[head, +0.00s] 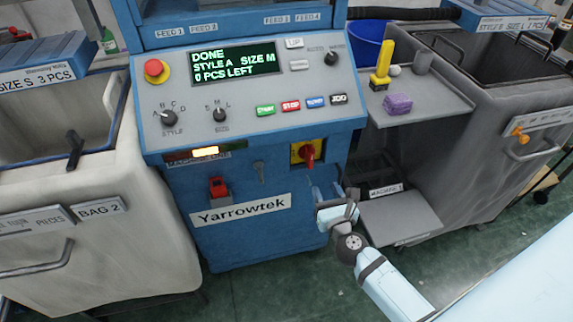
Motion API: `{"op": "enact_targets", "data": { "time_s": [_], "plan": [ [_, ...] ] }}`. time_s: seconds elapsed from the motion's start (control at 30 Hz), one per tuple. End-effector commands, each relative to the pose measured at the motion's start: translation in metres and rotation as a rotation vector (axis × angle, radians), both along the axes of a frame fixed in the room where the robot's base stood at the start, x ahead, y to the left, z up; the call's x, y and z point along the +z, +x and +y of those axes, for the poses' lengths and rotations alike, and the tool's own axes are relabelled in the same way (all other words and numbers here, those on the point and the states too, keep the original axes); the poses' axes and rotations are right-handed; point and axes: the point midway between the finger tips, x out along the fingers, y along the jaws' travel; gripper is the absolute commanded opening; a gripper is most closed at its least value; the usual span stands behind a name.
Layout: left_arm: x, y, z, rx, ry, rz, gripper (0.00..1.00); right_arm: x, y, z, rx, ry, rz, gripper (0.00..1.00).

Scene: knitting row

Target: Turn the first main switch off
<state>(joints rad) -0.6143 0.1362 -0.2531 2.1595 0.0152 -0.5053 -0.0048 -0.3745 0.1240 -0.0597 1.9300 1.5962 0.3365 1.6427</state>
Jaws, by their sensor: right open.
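The main switch (308,153) is a red rotary handle on a yellow plate, low on the right of the blue machine front (240,235). The handle looks roughly upright; its marked position is too small to read. My right gripper (325,190) is open and empty, just below and slightly right of the switch, apart from it. Its arm comes up from the lower right. The machine's display (237,65) reads DONE, STYLE A, SIZE M, 0 PCS LEFT. My left gripper is not in view.
A red emergency button (155,70), knobs and coloured buttons sit on the panel above. A red padlock-like part (218,188) hangs left of the switch. A grey shelf (440,105) holds a yellow tool (382,65) and purple block (398,104). Bins flank the machine.

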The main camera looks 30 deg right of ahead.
Motion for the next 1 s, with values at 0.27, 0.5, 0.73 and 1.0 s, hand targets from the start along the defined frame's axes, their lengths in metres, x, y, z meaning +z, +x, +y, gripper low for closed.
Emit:
{"op": "enact_targets", "data": {
  "time_s": [0.27, 0.5, 0.73, 1.0],
  "plan": [
    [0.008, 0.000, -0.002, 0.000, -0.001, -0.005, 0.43, 0.003, 0.040, -0.010, -0.001, 0.003, -0.003, 0.44],
    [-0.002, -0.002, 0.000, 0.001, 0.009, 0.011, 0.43, 0.002, 0.090, -0.022, 0.000, 0.001, -0.002, 0.44],
    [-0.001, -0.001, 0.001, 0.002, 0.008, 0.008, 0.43, 0.001, 0.123, -0.029, 0.001, 0.000, -0.001, 0.44],
    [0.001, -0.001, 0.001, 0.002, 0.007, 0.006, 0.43, 0.001, 0.132, -0.032, 0.001, 0.000, 0.000, 0.44]
  ]
}}
